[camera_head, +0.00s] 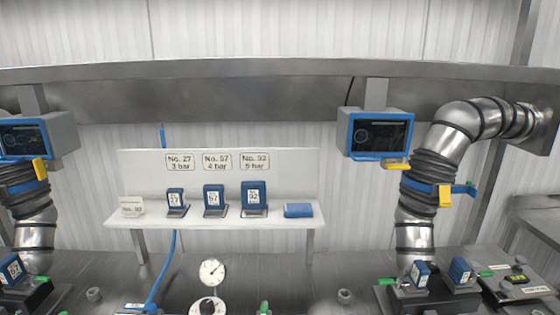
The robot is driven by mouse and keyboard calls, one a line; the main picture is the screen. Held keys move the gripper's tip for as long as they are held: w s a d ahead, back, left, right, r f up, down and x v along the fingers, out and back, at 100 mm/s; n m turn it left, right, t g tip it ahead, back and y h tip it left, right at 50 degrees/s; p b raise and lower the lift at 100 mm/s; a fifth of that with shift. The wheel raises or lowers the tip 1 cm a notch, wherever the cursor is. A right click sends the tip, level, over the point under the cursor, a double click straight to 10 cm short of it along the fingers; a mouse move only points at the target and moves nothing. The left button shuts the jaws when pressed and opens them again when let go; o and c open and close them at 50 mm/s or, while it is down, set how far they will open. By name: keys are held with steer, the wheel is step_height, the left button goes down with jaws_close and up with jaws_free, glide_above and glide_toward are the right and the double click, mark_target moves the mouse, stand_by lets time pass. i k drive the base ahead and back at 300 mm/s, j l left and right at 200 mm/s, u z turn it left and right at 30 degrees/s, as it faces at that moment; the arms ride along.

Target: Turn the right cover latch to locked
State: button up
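My gripper is not in view. No part is clearly marked as the right cover latch. On the right, a dark block (430,298) at the bottom edge carries two blue labelled pieces (460,270). A small green tab (386,281) sticks out at its left and another green tab (486,273) at its right. Above it, the steel pipe with a black bellows has a blue band (420,185) with a yellow tag (445,196) and a blue lever (466,189). Whether any of these is locked cannot be told.
A white shelf (220,218) stands in the middle with several blue numbered blocks and signs. A round gauge (212,271) and a blue hose (165,265) are below it. Blue-framed screens hang at left and right (380,134). The steel counter (310,285) has free room between fittings.

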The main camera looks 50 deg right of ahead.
mark_target(394, 166)
steer(key=z, duration=2.65)
steer(key=i+l+u, duration=0.1)
steer(key=u, duration=0.4)
steer(key=i+l+u, duration=0.1)
steer(key=u, duration=0.35)
steer(key=l+u, duration=0.2)
steer(key=u, duration=0.3)
steer(key=i+l+u, duration=0.1)
steer(key=u, duration=0.4)
steer(key=l, duration=0.1)
